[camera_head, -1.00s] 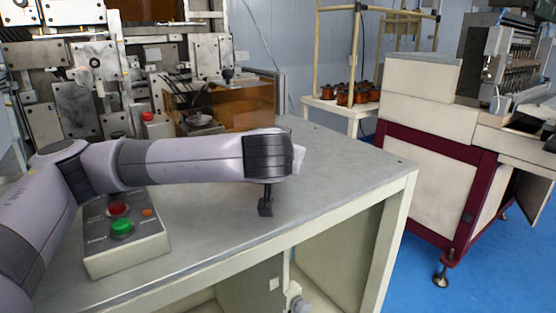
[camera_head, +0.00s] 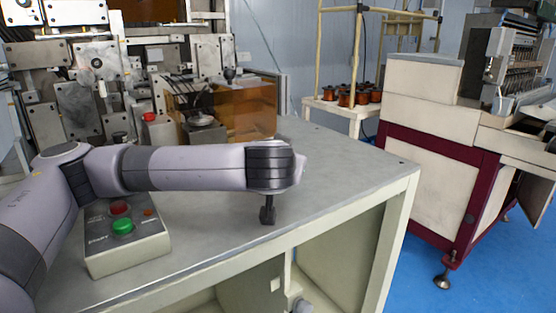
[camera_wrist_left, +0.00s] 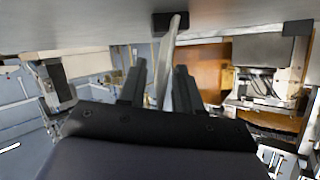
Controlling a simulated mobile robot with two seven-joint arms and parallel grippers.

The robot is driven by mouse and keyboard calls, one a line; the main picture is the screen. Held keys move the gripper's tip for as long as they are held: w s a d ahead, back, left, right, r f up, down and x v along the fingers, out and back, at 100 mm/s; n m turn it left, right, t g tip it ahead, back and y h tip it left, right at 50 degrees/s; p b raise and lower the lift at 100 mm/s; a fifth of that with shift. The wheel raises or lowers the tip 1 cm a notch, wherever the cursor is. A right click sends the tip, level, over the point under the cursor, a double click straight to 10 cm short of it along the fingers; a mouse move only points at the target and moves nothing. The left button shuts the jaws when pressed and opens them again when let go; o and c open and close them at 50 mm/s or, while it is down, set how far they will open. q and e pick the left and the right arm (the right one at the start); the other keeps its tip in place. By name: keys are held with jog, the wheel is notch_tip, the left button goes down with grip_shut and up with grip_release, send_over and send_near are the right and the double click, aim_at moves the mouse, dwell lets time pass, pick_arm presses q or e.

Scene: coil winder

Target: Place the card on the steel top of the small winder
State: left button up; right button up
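The card (camera_wrist_left: 165,75) is a pale thin sheet, seen nearly edge-on in the left wrist view. It stands between the two dark fingers of my left gripper (camera_wrist_left: 160,80), slightly tilted, and reaches past their tips. The gripper seems to hold it; the contact faces are hidden. In the head view my left gripper (camera_head: 268,213) shows only as a small dark part below the end of my left arm, over the steel top (camera_head: 340,175) of the small winder. The gap to the steel is hard to judge. The card is not clear there. My right gripper is out of view.
A button box (camera_head: 125,240) with red and green buttons stands on the steel top below my arm. An amber cover (camera_head: 248,110) and winder parts are behind. The right part of the top is clear. A cream and maroon machine (camera_head: 425,185) stands at right.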

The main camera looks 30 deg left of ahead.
pick_arm(q)
jog(key=p+v, duration=0.5)
jog(key=v, duration=0.7)
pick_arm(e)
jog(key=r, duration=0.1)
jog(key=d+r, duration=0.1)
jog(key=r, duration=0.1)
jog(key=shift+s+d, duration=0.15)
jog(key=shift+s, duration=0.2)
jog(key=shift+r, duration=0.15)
